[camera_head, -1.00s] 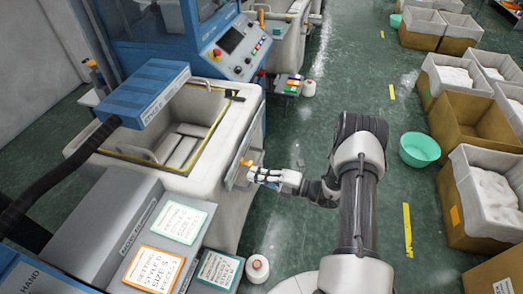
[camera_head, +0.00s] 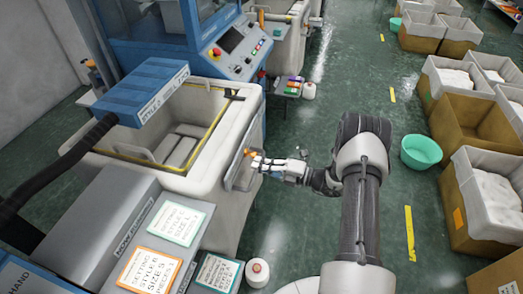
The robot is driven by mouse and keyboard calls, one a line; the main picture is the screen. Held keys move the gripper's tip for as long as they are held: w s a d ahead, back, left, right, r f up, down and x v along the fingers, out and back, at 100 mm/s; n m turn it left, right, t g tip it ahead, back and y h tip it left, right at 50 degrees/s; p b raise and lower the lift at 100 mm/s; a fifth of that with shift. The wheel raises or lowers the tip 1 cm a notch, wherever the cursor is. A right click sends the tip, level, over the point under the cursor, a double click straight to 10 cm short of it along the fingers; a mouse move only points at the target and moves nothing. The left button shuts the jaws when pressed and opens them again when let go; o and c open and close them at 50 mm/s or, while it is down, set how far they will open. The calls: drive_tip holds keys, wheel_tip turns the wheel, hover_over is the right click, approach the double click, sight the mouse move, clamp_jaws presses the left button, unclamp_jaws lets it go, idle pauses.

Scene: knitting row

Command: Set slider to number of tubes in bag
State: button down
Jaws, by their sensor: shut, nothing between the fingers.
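A pale open-topped bin (camera_head: 222,130) with a yellow-edged opening stands in front of the blue machine. Several pale tube-like pieces (camera_head: 180,150) lie inside it; their exact number is hard to tell. On the bin's right outer side is a grey panel (camera_head: 240,172) with a small orange knob (camera_head: 249,153), which looks like the slider's. Its scale is not readable. My gripper (camera_head: 262,163) is shut and empty, with its tips right beside the knob. I cannot tell whether they touch it.
A blue labelled box (camera_head: 152,88) overhangs the bin's left. A grey cabinet with setting cards (camera_head: 178,222) stands at the front left. A white cone (camera_head: 258,271) is on the floor. A green basin (camera_head: 421,151) and cardboard boxes are at right.

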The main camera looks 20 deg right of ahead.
drive_tip(key=shift+w+a+r+n+g+y+b, duration=0.3)
drive_tip(key=shift+w+a+n+y+b, duration=0.15)
drive_tip(key=shift+w+a, duration=0.35)
drive_tip(key=shift+s+a+p, duration=0.3)
drive_tip(key=shift+s+p, duration=0.1)
drive_tip(key=shift+s, duration=0.15)
drive_tip(key=v, duration=0.7)
drive_tip(key=shift+f, duration=0.25)
drive_tip(key=shift+s+a, duration=0.1)
drive_tip(key=shift+a, duration=0.05)
